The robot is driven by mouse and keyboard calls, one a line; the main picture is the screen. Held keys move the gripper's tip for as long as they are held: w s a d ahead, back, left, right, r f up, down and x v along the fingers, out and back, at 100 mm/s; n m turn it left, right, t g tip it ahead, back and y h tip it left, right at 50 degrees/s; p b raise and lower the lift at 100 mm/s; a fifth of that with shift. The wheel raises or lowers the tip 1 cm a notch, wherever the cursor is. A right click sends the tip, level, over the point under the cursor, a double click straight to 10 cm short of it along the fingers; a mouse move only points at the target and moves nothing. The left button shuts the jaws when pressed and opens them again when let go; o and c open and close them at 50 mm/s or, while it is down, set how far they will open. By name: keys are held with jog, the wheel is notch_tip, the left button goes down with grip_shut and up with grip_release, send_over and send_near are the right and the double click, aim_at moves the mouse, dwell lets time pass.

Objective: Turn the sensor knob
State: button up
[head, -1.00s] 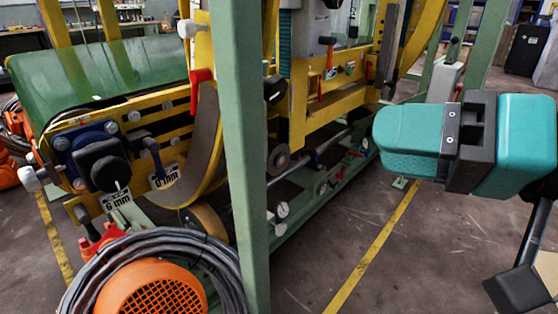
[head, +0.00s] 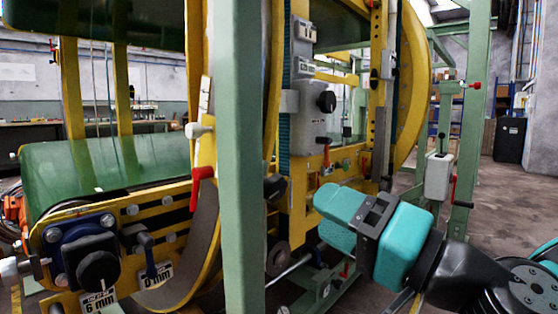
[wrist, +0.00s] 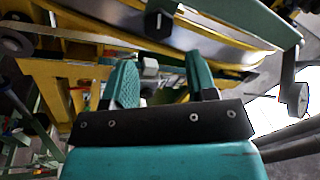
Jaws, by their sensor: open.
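A black round knob (head: 326,101) sits on a grey box (head: 308,130) fixed to the yellow frame, in the middle of the head view. The pictures do not confirm that it is the sensor knob. My gripper (head: 338,207), with teal fingers, is below the box and slightly right of it, apart from the knob. In the wrist view my gripper (wrist: 160,78) has its two fingers spread with nothing held. A small grey part shows beyond the gap between them, and I cannot tell what it is.
A green post (head: 237,160) stands left of the box. Another black knob (head: 97,270) with a 6 mm label is at lower left. A red-handled lever (head: 325,157) hangs under the box.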

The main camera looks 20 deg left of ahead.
aim_at(280, 189)
jog(key=p+x, duration=0.3)
jog(key=x, duration=0.6)
jog(key=shift+s, duration=0.1)
jog(key=c, duration=0.6)
